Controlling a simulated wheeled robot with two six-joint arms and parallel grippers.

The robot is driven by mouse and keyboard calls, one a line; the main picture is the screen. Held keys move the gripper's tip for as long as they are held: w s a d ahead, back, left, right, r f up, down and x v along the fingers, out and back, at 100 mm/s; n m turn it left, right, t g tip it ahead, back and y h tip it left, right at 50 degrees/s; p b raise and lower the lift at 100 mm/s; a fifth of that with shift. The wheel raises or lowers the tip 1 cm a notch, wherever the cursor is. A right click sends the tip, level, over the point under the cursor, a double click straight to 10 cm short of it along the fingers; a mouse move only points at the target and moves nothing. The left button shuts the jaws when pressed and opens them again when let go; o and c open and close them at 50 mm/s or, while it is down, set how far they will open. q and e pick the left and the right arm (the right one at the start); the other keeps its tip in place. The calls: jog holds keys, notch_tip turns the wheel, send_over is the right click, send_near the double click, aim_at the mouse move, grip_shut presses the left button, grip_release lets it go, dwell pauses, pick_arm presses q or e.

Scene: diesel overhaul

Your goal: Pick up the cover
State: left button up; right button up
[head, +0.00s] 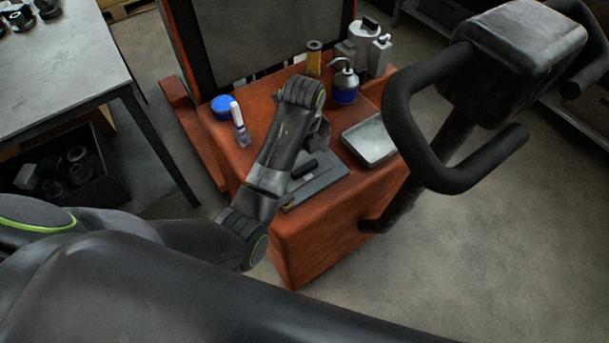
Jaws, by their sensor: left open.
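A flat dark grey plate (325,180), which may be the cover, lies on the orange top of a truck-like machine, near its front edge. My left arm reaches in from the left and bends down over it. My left gripper (307,163) is open, just above or at the plate; whether it touches cannot be told. The wrist and forearm hide part of the plate and much of the fingers. My right gripper is not in view.
A black looped tiller handle (398,110) rises at right. A grey table (62,70) stands at left.

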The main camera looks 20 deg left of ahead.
aim_at(305, 166)
pick_arm(q)
jog(key=f, duration=0.1)
jog(key=f+b, duration=0.1)
jog(key=f, duration=0.1)
jog(key=shift+w+b, duration=0.25)
jog(key=shift+b, duration=0.1)
jog(key=shift+f+p, duration=0.45)
jog(key=shift+f, duration=0.25)
jog(key=c, duration=1.1)
jog(key=shift+c, duration=0.8)
jog(key=shift+w+r, duration=0.1)
jog(key=shift+r, duration=0.05)
